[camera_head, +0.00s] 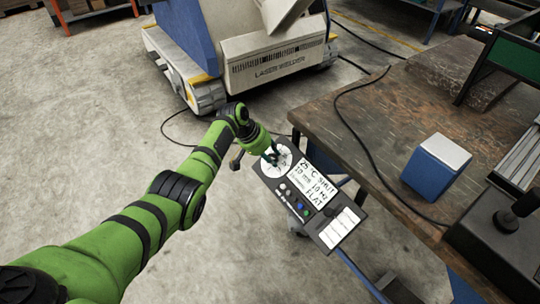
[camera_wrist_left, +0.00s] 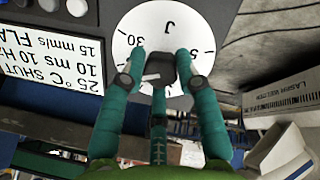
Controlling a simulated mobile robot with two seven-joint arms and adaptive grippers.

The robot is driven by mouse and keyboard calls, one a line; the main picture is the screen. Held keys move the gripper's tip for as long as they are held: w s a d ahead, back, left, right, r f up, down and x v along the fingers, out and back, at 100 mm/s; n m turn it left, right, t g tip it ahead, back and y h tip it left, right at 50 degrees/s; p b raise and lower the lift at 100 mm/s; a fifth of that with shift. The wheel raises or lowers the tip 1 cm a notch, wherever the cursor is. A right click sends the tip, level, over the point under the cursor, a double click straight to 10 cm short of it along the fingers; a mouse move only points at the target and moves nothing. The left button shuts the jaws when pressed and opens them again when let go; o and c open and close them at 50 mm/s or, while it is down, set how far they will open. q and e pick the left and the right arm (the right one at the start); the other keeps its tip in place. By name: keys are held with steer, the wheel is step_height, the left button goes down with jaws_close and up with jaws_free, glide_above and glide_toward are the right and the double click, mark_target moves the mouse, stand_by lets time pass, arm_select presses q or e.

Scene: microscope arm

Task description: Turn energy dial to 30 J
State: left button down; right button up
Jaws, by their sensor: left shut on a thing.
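The energy dial has a round white face (camera_wrist_left: 165,15) printed with J, 30 and 5. It also shows on the grey control panel in the head view (camera_head: 285,174). My left gripper (camera_head: 270,156) reaches down onto the dial from the left. In the left wrist view its teal fingers (camera_wrist_left: 160,58) are closed around the dial's centre, on the knob. A short white mark shows beside the left finger; I cannot tell which value is set. My right gripper is not in view.
The panel's white display (camera_head: 312,180) sits right of the dial, with coloured buttons (camera_head: 298,199) below. A worn workbench (camera_head: 400,110) with a blue-and-white box (camera_head: 437,166) stands right. The laser welder (camera_head: 275,62) stands behind. Open floor (camera_head: 80,150) lies left.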

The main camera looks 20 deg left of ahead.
arm_select(q)
steer(key=m, duration=0.4)
steer(key=shift+s+d+f+y+p, duration=0.1)
steer(key=shift+s+f+y+p, duration=0.2)
steer(key=shift+y, duration=0.1)
steer(key=shift+m+y+p, duration=0.35)
steer(key=shift+m+y, duration=0.05)
steer(key=shift+m, duration=2)
steer(key=shift+t, duration=0.3)
steer(key=c, duration=0.9)
jaws_free()
steer(key=shift+w+r, duration=0.1)
steer(key=shift+r, duration=0.15)
